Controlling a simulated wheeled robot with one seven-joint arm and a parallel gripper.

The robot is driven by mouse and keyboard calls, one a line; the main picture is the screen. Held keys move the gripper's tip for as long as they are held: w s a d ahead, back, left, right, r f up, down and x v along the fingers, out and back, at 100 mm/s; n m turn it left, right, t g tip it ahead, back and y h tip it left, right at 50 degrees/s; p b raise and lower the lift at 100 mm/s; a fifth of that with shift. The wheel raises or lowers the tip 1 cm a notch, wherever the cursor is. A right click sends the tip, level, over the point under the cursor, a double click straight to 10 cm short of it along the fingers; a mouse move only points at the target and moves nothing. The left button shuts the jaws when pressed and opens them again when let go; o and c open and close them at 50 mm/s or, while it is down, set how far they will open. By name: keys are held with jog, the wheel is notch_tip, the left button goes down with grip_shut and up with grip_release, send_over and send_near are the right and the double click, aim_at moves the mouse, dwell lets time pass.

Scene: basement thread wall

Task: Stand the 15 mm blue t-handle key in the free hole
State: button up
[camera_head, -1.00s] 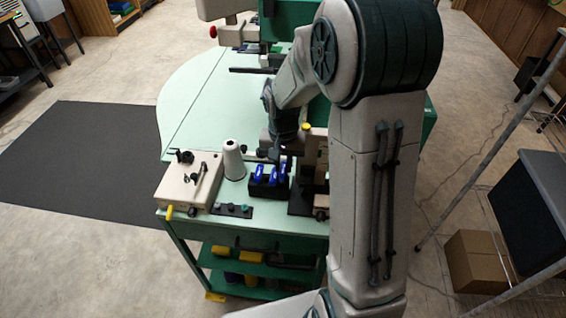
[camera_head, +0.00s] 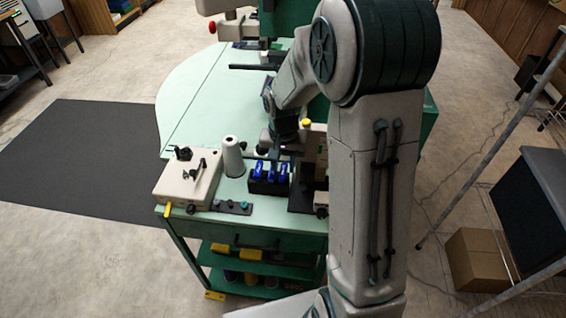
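A small black block (camera_head: 268,187) stands near the front edge of the green bench, with blue t-handle keys (camera_head: 257,169) upright in a row in it. Three blue handles show. Their sizes cannot be read, and a free hole cannot be made out from here. My gripper (camera_head: 282,150) hangs at the end of my arm, just behind and above the right end of this row. Its fingers are small and dark, and I cannot tell whether they are open, shut or touching a key.
A white thread cone (camera_head: 233,157) stands left of the block, beside a cream box with knobs (camera_head: 187,184). A flat dark strip (camera_head: 232,207) lies in front. A dark upright fixture (camera_head: 302,197) stands close on the right. The bench top (camera_head: 205,120) is clear further back left.

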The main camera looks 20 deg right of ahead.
jog(key=shift+o, duration=0.3)
jog(key=shift+s, duration=0.1)
notch_tip(320, 180, up, 14)
jog(key=s+n+t, duration=0.2)
jog(key=s+n, duration=0.2)
jog(key=s, duration=1.4)
jog(key=shift+s+f+t, duration=0.35)
jog(key=shift+f+t, duration=0.05)
jog(key=shift+f, duration=0.05)
jog(key=shift+a, duration=0.15)
jog(key=shift+c, duration=0.7)
